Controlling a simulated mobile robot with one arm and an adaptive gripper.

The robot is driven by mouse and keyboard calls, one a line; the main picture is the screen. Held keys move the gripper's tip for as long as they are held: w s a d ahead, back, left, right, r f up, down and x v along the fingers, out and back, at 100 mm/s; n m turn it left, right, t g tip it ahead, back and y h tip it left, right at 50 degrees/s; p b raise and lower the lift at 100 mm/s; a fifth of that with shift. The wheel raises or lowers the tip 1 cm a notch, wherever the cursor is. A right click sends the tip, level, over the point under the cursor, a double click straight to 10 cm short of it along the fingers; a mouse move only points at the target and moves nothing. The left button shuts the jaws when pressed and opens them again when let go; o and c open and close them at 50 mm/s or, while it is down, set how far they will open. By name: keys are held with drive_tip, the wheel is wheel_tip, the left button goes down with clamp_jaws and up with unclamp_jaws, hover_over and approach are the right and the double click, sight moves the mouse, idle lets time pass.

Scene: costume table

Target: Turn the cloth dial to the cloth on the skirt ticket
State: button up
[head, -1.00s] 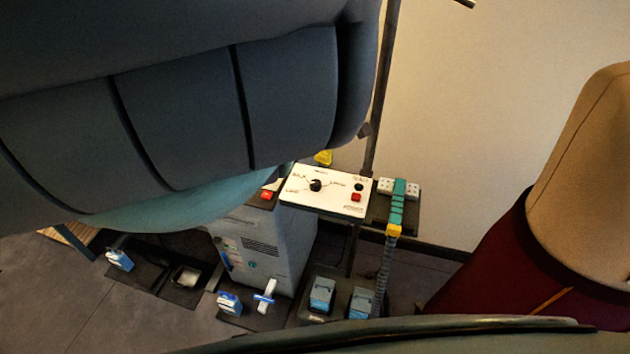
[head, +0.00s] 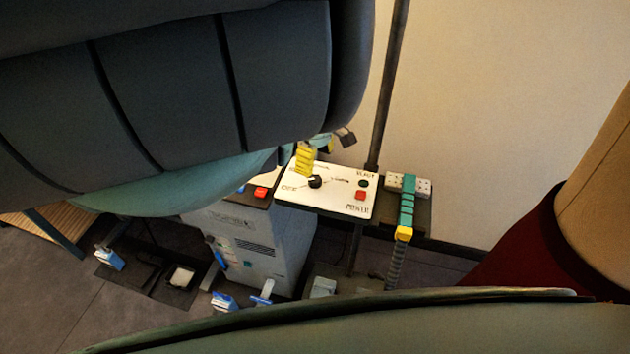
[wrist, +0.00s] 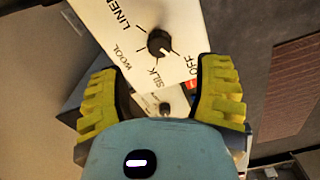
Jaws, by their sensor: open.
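The cloth dial (head: 315,182) is a round black knob on a white panel (head: 340,203). In the wrist view the dial (wrist: 160,43) has the words LINEN, WOOL, SILK and OFF around it. A pale mark on the knob seems to face the SILK and OFF side, but I cannot tell exactly where it points. My gripper (head: 316,151) has yellow fingertips just above the panel's back edge. In the wrist view my gripper (wrist: 160,85) is open and empty, with the dial beyond its tips and apart from them. I cannot make out the skirt ticket.
The panel also has a red button (head: 360,196) and a dark green one (head: 363,183). A dark pole (head: 388,90) rises behind it. A teal strap with a yellow end (head: 406,215) is at its right. A mannequin (head: 590,185) with a maroon skirt stands farther right.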

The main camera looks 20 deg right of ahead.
sight(315, 178)
wheel_tip(315, 178, down, 6)
drive_tip(key=shift+d+f, duration=0.1)
drive_tip(key=shift+w+f, duration=0.1)
drive_tip(key=shift+f, duration=0.35)
idle(0.3)
clamp_jaws()
idle(0.4)
